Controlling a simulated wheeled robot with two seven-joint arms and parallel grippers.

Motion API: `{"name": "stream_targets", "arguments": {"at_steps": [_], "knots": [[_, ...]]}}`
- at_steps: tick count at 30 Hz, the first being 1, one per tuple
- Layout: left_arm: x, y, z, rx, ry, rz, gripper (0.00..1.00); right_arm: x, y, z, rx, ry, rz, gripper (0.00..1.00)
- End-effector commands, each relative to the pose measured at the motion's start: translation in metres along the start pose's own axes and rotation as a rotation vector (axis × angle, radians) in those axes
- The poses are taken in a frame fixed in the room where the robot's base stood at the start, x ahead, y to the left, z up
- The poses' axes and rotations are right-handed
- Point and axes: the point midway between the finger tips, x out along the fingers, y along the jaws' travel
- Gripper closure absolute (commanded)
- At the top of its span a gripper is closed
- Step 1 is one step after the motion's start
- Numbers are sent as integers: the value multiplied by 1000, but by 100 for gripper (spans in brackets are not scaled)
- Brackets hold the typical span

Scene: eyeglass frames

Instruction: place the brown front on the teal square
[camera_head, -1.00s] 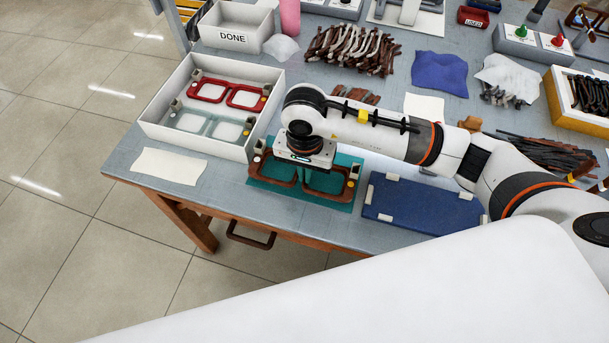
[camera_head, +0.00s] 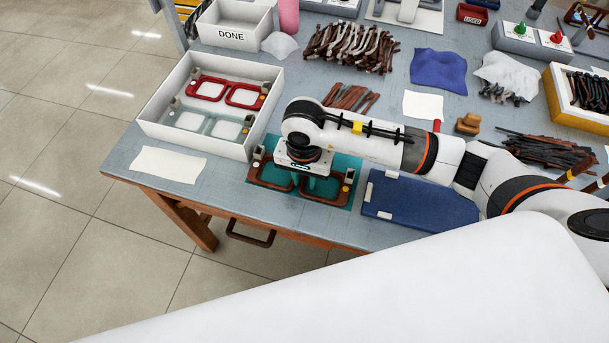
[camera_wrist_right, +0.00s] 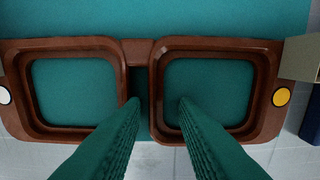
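The brown front (camera_head: 271,184) lies flat on the teal square (camera_head: 343,163), near the square's front edge. In the right wrist view the brown front (camera_wrist_right: 88,43) spans the picture, with teal (camera_wrist_right: 150,15) behind it and inside both lens openings. It has a white dot at the left end and a yellow one at the right. My right gripper (camera_head: 308,183) points straight down over its middle. In the wrist view its teal fingers (camera_wrist_right: 159,100) stand apart near the bridge, with clear space between them. My left gripper is out of view.
A white tray (camera_head: 152,127) with a red front (camera_head: 207,88) and a pale clear front (camera_head: 190,121) stands to the left. A blue board (camera_head: 420,205) lies close on the right. A white cloth (camera_head: 168,164) and the DONE bin (camera_head: 232,37) are also on the table.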

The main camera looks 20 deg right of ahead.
Motion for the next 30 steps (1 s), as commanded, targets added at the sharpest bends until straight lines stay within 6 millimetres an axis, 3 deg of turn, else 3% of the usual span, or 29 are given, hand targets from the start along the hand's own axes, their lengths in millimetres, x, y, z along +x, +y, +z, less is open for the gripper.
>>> {"name": "stream_targets", "arguments": {"at_steps": [5, 19, 24, 30], "knots": [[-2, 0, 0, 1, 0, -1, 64, -12, 1, 1, -1, -2, 3, 74], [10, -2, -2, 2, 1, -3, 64, -105, 1, 1, -1, -3, 4, 74], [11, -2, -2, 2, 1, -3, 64, -120, 0, 0, 0, 0, 1, 74], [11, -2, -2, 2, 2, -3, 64, -123, 0, 0, 0, 0, 0, 74]]}}
